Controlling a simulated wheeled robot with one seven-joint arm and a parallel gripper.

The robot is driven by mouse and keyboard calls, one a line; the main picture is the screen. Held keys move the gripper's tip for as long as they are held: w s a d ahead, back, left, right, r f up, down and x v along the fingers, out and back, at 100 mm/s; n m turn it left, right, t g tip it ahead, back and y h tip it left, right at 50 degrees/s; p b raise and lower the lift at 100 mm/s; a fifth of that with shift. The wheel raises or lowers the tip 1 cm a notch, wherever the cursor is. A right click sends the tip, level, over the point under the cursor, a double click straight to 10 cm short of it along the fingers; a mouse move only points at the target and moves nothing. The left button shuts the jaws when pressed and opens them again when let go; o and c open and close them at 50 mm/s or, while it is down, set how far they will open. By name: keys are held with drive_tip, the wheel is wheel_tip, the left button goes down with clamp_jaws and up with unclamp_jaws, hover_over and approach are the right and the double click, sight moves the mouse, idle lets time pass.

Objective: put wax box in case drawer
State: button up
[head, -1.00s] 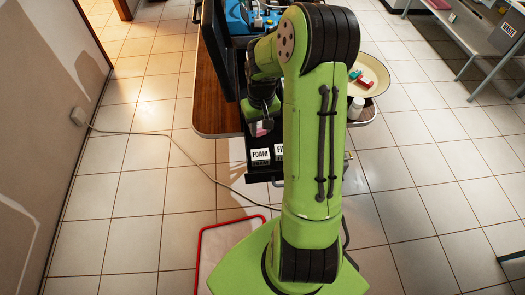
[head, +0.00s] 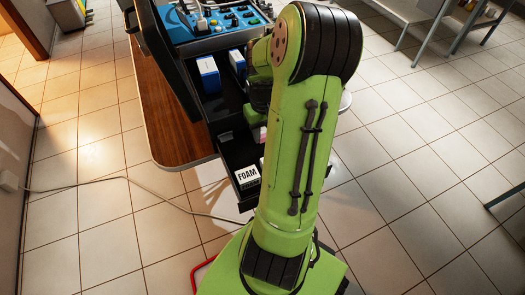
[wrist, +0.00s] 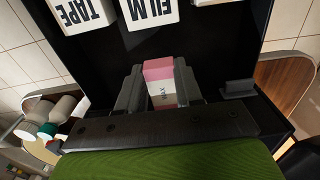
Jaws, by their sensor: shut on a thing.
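The wax box (wrist: 160,82) is a small pink and white box with dark lettering. My gripper (wrist: 158,75) is shut on it, a finger on each side, in the wrist view. The box is over or inside the black case drawer (wrist: 100,60); I cannot tell if it touches the drawer floor. In the head view my arm hides most of the gripper, and only a bit of pink (head: 262,134) shows beside it. The open drawer (head: 232,150) shows there left of my arm.
White boxes marked TAPE (wrist: 82,12) and FILM (wrist: 150,12) stand in the drawer. A FOAM box (head: 247,176) shows in the head view. Blue and white boxes (head: 208,73) are on a black level above, below a blue panel (head: 215,30). White bottles (wrist: 58,112) stand outside the drawer.

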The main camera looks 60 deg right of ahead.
wheel_tip(320, 180, down, 7)
drive_tip(key=shift+r+b, duration=0.15)
drive_tip(key=shift+b, duration=1)
drive_tip(key=shift+r, duration=0.15)
drive_tip(key=o, duration=0.6)
drive_tip(key=shift+f, duration=0.2)
drive_tip(key=o, duration=0.4)
